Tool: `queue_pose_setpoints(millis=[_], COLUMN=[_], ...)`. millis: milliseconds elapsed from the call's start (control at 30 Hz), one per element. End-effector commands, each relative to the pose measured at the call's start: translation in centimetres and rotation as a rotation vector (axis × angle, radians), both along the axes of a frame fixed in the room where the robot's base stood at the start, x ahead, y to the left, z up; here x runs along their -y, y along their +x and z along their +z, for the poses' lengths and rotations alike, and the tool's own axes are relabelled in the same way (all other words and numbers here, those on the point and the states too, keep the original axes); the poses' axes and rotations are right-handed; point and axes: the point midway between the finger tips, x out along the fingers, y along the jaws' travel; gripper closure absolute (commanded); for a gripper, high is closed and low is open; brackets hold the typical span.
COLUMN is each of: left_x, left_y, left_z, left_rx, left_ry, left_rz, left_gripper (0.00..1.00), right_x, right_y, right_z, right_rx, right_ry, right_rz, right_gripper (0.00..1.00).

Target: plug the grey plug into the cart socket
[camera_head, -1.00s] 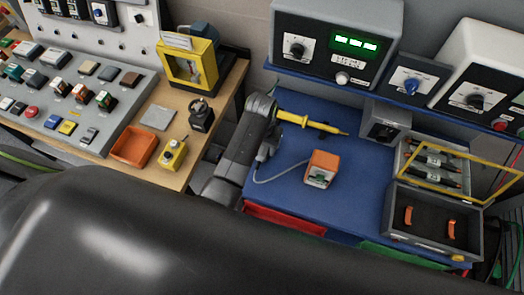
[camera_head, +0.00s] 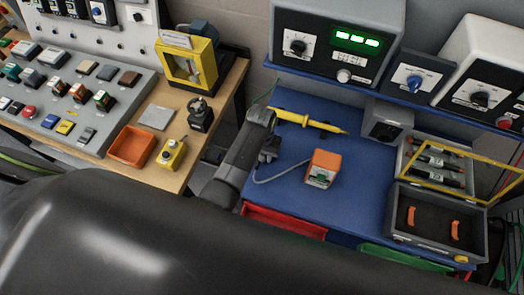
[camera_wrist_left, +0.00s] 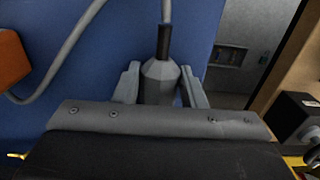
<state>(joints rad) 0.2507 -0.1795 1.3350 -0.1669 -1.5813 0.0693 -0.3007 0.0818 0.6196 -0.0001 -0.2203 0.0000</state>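The grey plug (camera_wrist_left: 159,82) sits between the two fingers of my left gripper (camera_wrist_left: 160,78) in the left wrist view. The fingers appear closed on its sides, and its cable runs up and away. In the head view my left gripper (camera_head: 266,153) is at the left edge of the blue cart top (camera_head: 350,190); the plug is hardly visible there. A grey cable (camera_head: 283,178) links it to the orange transformer (camera_head: 323,167). A grey box with a dark front (camera_head: 384,127) stands at the cart's back; I cannot tell whether it is the socket. My right gripper is not in view.
A yellow probe-like tool (camera_head: 306,121) lies behind my left gripper. An open grey case (camera_head: 436,219) stands at the cart's right. The wooden bench (camera_head: 180,178) with an orange tray (camera_head: 131,147) is at left. The cart top's front middle is clear.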

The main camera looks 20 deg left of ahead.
Motion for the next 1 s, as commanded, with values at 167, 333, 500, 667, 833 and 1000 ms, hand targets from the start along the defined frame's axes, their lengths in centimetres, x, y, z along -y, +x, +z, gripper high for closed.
queue_pose_setpoints(millis=[167, 333, 500, 667, 833, 1000], left_x=[0.0, 0.0, 0.0, 0.0, 0.0, 0.0], left_y=[0.0, 0.1, 0.1, 0.1, 0.1, 0.1], left_z=[0.1, 1.3, 2.7, 3.7, 5.1, 5.9], left_rx=[0.001, 0.002, 0.002, 0.003, 0.003, 0.002], left_ry=[0.000, -0.001, -0.001, 0.000, 0.000, 0.000], left_rz=[0.000, 0.000, 0.000, -0.001, 0.000, 0.000], left_gripper=[0.83, 0.83, 0.83, 0.83, 0.83, 0.83], right_x=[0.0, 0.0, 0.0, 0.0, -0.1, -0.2], right_y=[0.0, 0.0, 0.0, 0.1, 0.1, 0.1], right_z=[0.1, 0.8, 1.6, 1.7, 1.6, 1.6], right_rx=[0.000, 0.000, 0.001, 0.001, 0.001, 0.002], right_ry=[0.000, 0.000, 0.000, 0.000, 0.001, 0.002], right_rz=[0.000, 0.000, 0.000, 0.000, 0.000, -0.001], right_gripper=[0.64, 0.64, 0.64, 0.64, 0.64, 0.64])
